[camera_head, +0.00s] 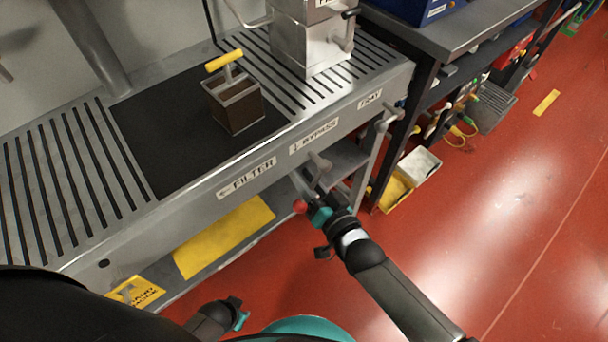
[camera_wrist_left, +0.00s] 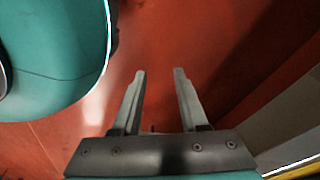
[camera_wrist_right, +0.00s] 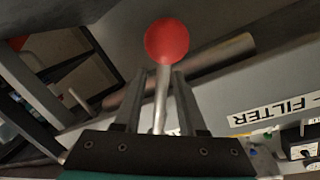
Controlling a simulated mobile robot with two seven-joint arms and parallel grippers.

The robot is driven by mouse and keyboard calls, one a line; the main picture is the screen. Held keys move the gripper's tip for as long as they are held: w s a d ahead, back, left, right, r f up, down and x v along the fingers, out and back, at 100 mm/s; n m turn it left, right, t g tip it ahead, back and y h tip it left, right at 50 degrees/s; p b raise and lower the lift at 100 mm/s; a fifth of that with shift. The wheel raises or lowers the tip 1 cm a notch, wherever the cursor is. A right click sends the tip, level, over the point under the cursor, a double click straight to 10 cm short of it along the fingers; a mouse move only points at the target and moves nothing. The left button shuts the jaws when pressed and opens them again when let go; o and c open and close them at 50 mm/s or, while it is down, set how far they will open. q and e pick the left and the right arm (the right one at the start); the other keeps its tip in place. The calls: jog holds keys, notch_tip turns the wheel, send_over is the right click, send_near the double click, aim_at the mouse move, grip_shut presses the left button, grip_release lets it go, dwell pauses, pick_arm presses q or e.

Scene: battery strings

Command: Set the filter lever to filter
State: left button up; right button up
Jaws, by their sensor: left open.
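The filter lever has a red ball knob (camera_head: 300,206) on a thin metal rod. It sits at the bench front below the FILTER label (camera_head: 248,178) and BYPASS label (camera_head: 314,136). The knob is low and slightly left of a grey fitting (camera_head: 318,162). My right gripper (camera_head: 313,203) is at the lever. In the right wrist view, the rod (camera_wrist_right: 162,95) runs between the open fingers (camera_wrist_right: 160,76), with the knob (camera_wrist_right: 167,40) beyond the tips. Finger contact is unclear. My left gripper (camera_wrist_left: 160,73) is open and empty above the red floor.
The steel bench (camera_head: 75,235) has a dark mat (camera_head: 160,130) bearing a brown box with a yellow handle (camera_head: 233,100). Another fitting (camera_head: 388,119) projects at the right. A yellow sheet (camera_head: 225,235) lies on the lower shelf.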

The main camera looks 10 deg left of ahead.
jog(key=shift+d, duration=0.1)
pick_arm(q)
jog(key=s+a+r+p, duration=0.1)
jog(key=s+p, duration=0.3)
jog(key=s, duration=0.2)
jog(key=shift+a, duration=0.25)
pick_arm(e)
jog(key=v, duration=1.5)
pick_arm(q)
jog(key=shift+c, duration=0.2)
